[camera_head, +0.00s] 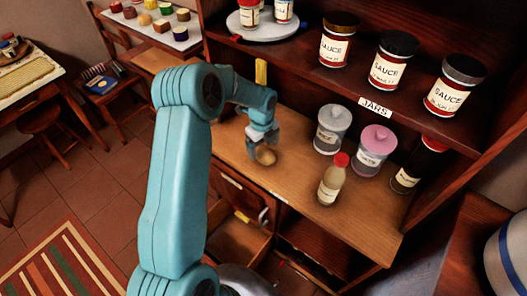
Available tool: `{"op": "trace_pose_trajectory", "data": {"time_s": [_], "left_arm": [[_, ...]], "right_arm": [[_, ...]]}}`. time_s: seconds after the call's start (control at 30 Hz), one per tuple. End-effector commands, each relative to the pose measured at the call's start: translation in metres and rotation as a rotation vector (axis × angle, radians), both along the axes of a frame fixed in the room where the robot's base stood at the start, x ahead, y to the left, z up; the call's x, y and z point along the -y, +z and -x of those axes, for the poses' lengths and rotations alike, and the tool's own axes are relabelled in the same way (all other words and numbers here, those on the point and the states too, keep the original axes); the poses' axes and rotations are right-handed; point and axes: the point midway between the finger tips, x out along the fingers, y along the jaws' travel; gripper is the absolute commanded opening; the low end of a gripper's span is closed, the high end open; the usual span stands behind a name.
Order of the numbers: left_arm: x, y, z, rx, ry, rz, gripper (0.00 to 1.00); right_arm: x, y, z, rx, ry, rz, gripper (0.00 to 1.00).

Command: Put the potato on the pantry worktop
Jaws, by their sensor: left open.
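A small tan potato (265,156) rests on the wooden pantry worktop (238,165), near its left part. My left gripper (262,143) is directly above the potato, pointing down, with its fingertips at or very close to the potato's top. The jaws are open, and I cannot tell whether they touch it. My left arm crosses the view in front of the worktop's left end. My right gripper is not in view.
A bottle with a red cap (331,180), a grey-lidded jar (332,128) and a pink-lidded jar (373,150) stand right of the potato. A shelf with sauce jars (389,62) overhangs the back. An open drawer (238,238) sits below the worktop.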

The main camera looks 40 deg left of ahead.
Motion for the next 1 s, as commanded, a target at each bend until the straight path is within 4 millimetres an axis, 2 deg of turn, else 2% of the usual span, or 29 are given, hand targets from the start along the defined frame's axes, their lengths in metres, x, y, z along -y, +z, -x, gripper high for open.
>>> {"op": "trace_pose_trajectory", "data": {"time_s": [0.2, 0.4, 0.57, 1.0], "left_arm": [[-0.001, 0.052, 0.001, 0.004, 0.0, -0.003, 0.88], [-0.001, 0.081, 0.002, 0.001, 0.0, -0.002, 0.88], [-0.001, 0.088, 0.003, 0.0, 0.0, -0.001, 0.88], [-0.001, 0.088, 0.003, -0.001, 0.0, 0.0, 0.88]], "right_arm": [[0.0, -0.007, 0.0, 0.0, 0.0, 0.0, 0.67], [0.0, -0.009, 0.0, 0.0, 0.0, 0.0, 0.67], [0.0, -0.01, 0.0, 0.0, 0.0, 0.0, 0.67], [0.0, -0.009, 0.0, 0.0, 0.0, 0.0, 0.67]]}}
